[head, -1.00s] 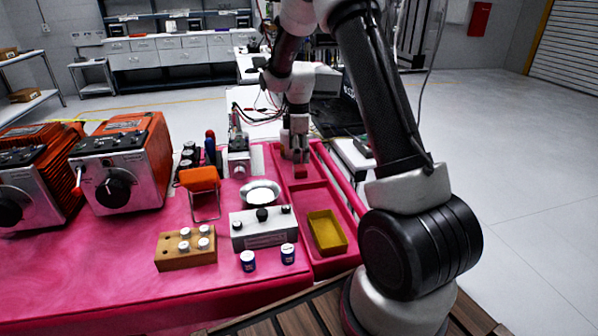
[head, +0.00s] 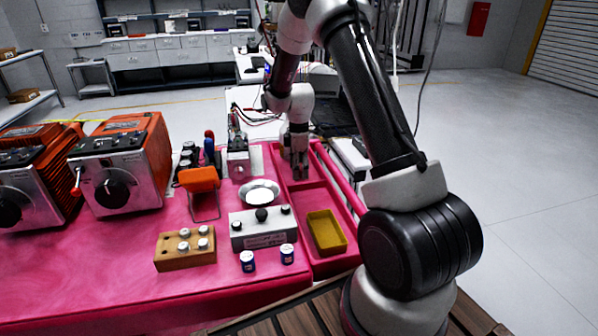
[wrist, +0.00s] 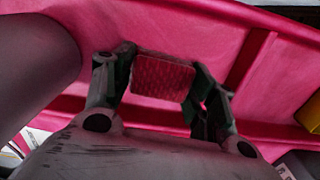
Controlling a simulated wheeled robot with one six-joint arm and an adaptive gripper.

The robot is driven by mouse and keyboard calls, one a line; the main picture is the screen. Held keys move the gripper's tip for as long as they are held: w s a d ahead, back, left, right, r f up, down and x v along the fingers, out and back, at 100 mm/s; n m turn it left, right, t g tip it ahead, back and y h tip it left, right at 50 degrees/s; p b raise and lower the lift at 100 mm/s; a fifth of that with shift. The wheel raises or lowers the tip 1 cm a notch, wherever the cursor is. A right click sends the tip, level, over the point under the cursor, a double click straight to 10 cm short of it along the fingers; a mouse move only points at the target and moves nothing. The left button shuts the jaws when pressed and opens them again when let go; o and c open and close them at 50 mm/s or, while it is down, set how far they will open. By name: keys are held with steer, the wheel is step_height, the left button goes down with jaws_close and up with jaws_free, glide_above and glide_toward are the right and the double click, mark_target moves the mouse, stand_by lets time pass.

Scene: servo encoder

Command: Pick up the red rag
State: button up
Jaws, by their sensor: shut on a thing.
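The red rag (wrist: 162,77) shows in the wrist view as a small textured red block between the two fingers of my gripper (wrist: 163,85). The fingers are shut on its left and right sides. In the head view my gripper (head: 300,174) points down into the far compartment of the pink tray (head: 318,197), and the rag cannot be made out there. I cannot tell whether the rag touches the tray floor.
A yellow bin (head: 326,232) sits in the tray's near compartment. Left of the tray are a metal bowl (head: 259,192), a grey control box (head: 262,228), a wooden block with knobs (head: 185,248) and an orange-topped stand (head: 200,180). Orange machines (head: 120,165) stand further left.

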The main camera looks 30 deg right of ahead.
step_height(320, 180, up, 10)
stand_by(0.6)
